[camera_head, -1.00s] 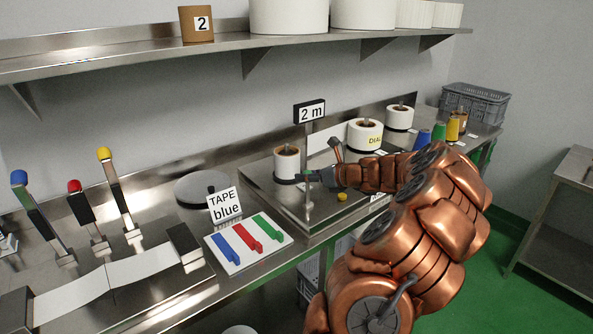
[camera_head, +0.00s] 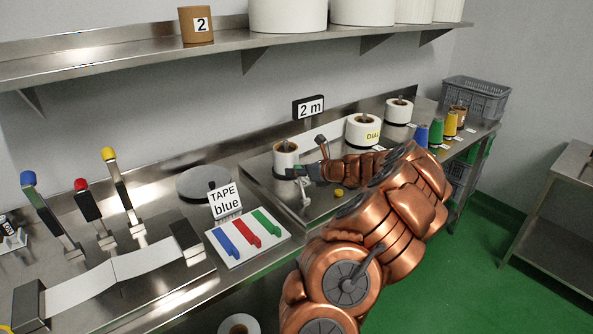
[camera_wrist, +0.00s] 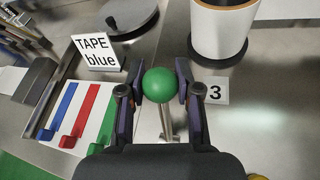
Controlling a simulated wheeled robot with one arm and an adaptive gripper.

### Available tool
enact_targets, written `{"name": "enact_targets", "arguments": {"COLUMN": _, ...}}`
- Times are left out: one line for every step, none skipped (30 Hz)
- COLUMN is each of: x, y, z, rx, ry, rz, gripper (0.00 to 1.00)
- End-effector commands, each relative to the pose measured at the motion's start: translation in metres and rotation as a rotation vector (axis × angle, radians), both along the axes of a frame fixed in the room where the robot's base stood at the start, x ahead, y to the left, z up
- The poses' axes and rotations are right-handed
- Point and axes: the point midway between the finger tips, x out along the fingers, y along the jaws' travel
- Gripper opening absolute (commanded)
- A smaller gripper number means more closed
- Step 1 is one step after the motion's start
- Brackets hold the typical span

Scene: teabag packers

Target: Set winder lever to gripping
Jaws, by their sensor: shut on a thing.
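The winder lever has a round green knob (camera_wrist: 158,85) on a metal rod (camera_wrist: 166,122), seen in the wrist view. My gripper (camera_wrist: 158,90) has a finger on each side of the knob and is shut on it. In the head view my gripper (camera_head: 306,172) is in front of the white roll (camera_head: 285,158) on the winder plate; it mostly hides the knob. The lever's rod (camera_head: 304,196) shows below it. A "3" label (camera_wrist: 215,91) lies right of the knob in the wrist view.
A "TAPE blue" sign (camera_head: 225,200) and a white board (camera_head: 272,243) with blue, red and green sliders stand to the left. Three levers with blue, red and yellow knobs (camera_head: 108,154) are farther left.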

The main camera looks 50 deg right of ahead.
Motion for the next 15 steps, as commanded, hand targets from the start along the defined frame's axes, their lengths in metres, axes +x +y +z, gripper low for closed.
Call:
{"name": "enact_targets", "arguments": {"x": -0.0003, "y": -0.0007, "z": -0.0017, "rx": 0.000, "ry": 0.001, "rz": -0.002, "gripper": 0.00}}
{"name": "enact_targets", "arguments": {"x": -0.0003, "y": -0.0006, "z": -0.0016, "rx": 0.000, "ry": 0.001, "rz": -0.002, "gripper": 0.00}}
{"name": "enact_targets", "arguments": {"x": -0.0004, "y": -0.0007, "z": -0.0017, "rx": 0.000, "ry": 0.002, "rz": -0.002, "gripper": 0.00}}
{"name": "enact_targets", "arguments": {"x": -0.0004, "y": -0.0007, "z": -0.0017, "rx": 0.000, "ry": 0.002, "rz": -0.002, "gripper": 0.00}}
{"name": "enact_targets", "arguments": {"x": -0.0004, "y": -0.0007, "z": -0.0017, "rx": 0.000, "ry": 0.002, "rz": -0.002, "gripper": 0.00}}
{"name": "enact_targets", "arguments": {"x": -0.0004, "y": -0.0007, "z": -0.0017, "rx": 0.000, "ry": 0.002, "rz": -0.002, "gripper": 0.00}}
{"name": "enact_targets", "arguments": {"x": -0.0005, "y": -0.0007, "z": -0.0018, "rx": 0.000, "ry": 0.002, "rz": -0.002, "gripper": 0.00}}
{"name": "enact_targets", "arguments": {"x": -0.0005, "y": -0.0007, "z": -0.0018, "rx": 0.000, "ry": 0.002, "rz": -0.002, "gripper": 0.35}}
{"name": "enact_targets", "arguments": {"x": -0.0005, "y": -0.0006, "z": -0.0019, "rx": 0.000, "ry": 0.002, "rz": -0.002, "gripper": 0.39}}
{"name": "enact_targets", "arguments": {"x": -0.0004, "y": -0.0006, "z": -0.0017, "rx": 0.000, "ry": 0.002, "rz": -0.002, "gripper": 0.42}}
{"name": "enact_targets", "arguments": {"x": -0.0004, "y": -0.0006, "z": -0.0016, "rx": 0.000, "ry": 0.002, "rz": -0.002, "gripper": 0.45}}
{"name": "enact_targets", "arguments": {"x": -0.0004, "y": -0.0005, "z": -0.0015, "rx": -0.001, "ry": 0.002, "rz": -0.001, "gripper": 0.50}}
{"name": "enact_targets", "arguments": {"x": -0.0004, "y": -0.0005, "z": -0.0013, "rx": -0.001, "ry": 0.002, "rz": -0.001, "gripper": 0.53}}
{"name": "enact_targets", "arguments": {"x": -0.0004, "y": -0.0004, "z": -0.0012, "rx": 0.000, "ry": 0.002, "rz": -0.001, "gripper": 0.56}}
{"name": "enact_targets", "arguments": {"x": -0.0003, "y": -0.0004, "z": -0.0012, "rx": 0.000, "ry": 0.001, "rz": -0.001, "gripper": 0.59}}
